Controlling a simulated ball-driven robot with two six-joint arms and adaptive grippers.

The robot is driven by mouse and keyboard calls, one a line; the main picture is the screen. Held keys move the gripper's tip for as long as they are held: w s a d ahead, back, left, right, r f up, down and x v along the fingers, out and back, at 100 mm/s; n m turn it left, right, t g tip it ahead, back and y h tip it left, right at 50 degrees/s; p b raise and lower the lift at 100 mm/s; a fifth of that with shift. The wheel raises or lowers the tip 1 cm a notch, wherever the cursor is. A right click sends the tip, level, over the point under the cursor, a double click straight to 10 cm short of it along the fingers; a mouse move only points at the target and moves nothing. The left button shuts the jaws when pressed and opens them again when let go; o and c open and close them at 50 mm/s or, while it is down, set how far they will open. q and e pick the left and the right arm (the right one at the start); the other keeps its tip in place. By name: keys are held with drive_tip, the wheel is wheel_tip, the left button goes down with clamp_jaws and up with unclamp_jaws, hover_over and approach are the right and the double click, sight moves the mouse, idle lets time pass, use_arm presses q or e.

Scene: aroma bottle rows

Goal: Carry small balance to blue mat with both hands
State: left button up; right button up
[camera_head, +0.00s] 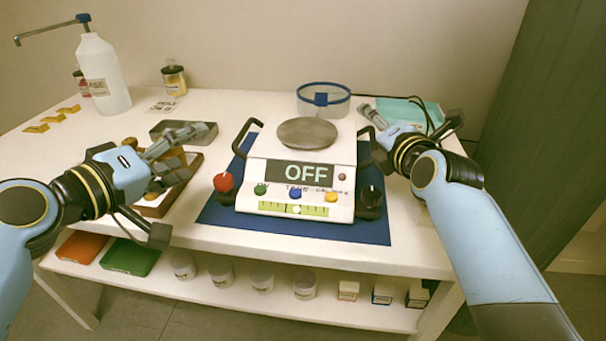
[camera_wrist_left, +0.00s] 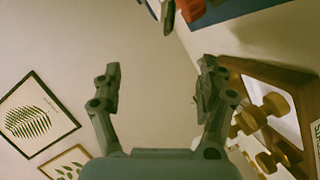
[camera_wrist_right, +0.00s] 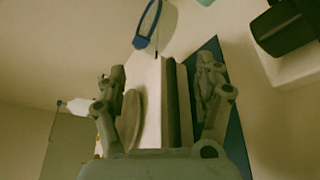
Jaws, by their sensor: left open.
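The small balance (camera_head: 262,147) is a white box with a round grey pan (camera_head: 307,132), an "OFF" display and coloured knobs. It stands upright on the blue mat (camera_head: 372,232), with mat showing in front and at both sides. It has a black handle on each side; the left handle (camera_head: 246,133) is free. My left gripper (camera_head: 192,155) is open and empty, left of the balance and apart from it. My right gripper (camera_head: 374,135) is at the balance's right side. In the right wrist view its fingers are spread, with the dark right handle (camera_wrist_right: 186,105) between them.
A wooden tray (camera_head: 152,210) with brass weights lies below my left gripper, near a grey case (camera_head: 168,126). A blue-rimmed clear bowl (camera_head: 323,101) stands behind the balance. A teal tray (camera_head: 425,112) is behind my right gripper. A white bottle (camera_head: 104,75) stands back left.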

drive_tip(key=v, duration=1.2)
